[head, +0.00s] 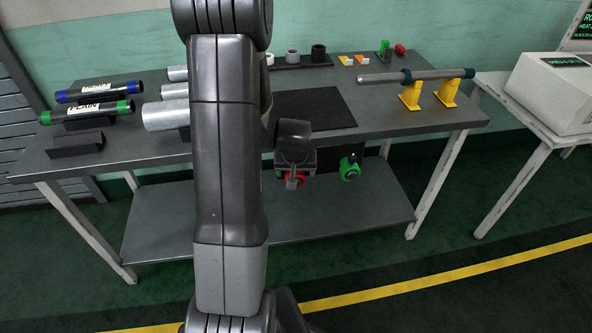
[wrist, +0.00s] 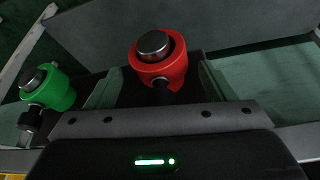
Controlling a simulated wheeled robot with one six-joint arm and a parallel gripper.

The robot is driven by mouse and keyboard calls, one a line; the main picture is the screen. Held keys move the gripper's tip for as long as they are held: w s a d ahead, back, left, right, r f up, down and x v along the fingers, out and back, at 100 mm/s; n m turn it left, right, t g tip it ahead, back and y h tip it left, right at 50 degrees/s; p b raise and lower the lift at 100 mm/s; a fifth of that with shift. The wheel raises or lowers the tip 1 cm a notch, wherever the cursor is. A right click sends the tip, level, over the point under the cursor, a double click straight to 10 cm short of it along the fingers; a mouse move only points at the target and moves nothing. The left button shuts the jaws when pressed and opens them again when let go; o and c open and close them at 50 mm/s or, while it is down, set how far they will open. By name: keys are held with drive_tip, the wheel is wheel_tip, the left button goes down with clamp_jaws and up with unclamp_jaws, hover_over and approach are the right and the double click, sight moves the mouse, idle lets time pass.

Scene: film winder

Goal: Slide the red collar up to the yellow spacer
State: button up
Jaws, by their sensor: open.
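A red collar-like ring (wrist: 163,66) with a silver round cap sits in the middle of the wrist view. My gripper (wrist: 157,88) is open, with one finger to each side of the red piece and gaps between. I cannot make out a yellow spacer beside it.
A similar green piece (wrist: 50,91) is left of the red one in the wrist view; it is right of it in the head view (head: 349,170). Yellow stands (head: 411,96) hold a grey rod (head: 420,75) on the table (head: 400,120). A lower shelf (head: 330,220) lies beneath.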

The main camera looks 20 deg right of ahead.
drive_tip(key=c, duration=1.1)
drive_tip(key=shift+s, duration=0.1)
drive_tip(key=shift+s, duration=0.2)
drive_tip(key=shift+s+a+b, duration=0.15)
drive_tip(key=shift+s+b, duration=0.15)
drive_tip(key=shift+s, duration=0.3)
drive_tip(key=shift+s+a+b, duration=0.15)
drive_tip(key=shift+s+b, duration=0.1)
drive_tip(key=shift+s, duration=0.3)
drive_tip(key=shift+s, duration=0.15)
drive_tip(key=shift+s+a+b, duration=0.25)
drive_tip(key=shift+s+b, duration=0.2)
drive_tip(key=shift+s, duration=0.5)
drive_tip(key=shift+s+a+b, duration=0.25)
drive_tip(key=shift+s+b, duration=0.2)
drive_tip(key=shift+s, duration=0.5)
drive_tip(key=shift+c, duration=0.2)
